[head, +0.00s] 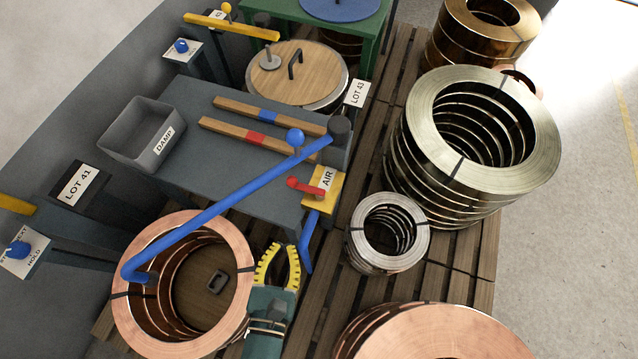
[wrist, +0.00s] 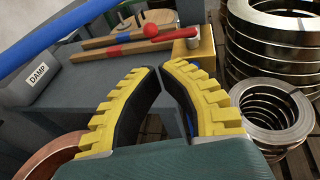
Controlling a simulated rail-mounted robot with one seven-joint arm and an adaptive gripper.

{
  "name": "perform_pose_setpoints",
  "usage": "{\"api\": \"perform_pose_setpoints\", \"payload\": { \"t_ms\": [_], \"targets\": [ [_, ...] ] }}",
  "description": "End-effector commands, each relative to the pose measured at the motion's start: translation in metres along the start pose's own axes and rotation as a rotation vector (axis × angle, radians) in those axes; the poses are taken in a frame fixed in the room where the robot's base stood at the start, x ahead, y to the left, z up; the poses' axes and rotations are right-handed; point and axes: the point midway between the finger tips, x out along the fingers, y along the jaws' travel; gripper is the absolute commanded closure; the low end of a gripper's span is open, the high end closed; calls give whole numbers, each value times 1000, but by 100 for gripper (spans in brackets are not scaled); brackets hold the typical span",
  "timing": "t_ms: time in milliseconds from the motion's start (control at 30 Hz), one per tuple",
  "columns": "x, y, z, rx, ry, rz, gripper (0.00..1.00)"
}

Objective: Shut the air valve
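The air valve is a yellow block (head: 325,186) with an "AIR" label, at the right front corner of the grey bench. Its red lever (head: 303,187) has a ball end and points left from the block, roughly along the bench's front edge. In the wrist view the yellow block (wrist: 200,42) and red lever (wrist: 165,36) are beyond the fingertips. A blue pipe runs down below the block. My gripper (head: 283,247), with yellow ridged fingers, is below and left of the valve in the head view, apart from it.
A long blue bar (head: 225,205) with a blue ball knob (head: 295,136) spans above the bench. A copper coil (head: 185,225) stands left of my gripper; a small steel coil (head: 388,233) and larger coils stand right. A "DAMP" bin (head: 138,130) and two wooden bars occupy the bench.

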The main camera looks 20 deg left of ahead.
Motion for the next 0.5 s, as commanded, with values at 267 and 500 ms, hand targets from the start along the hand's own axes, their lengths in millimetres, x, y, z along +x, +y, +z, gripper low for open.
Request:
{"api": "perform_pose_setpoints", "payload": {
  "t_ms": [267, 500],
  "targets": [
    [21, 14, 0, -2, -4, 34, 100],
    [74, 15, 0, -2, -4, 35, 100]
  ]
}}
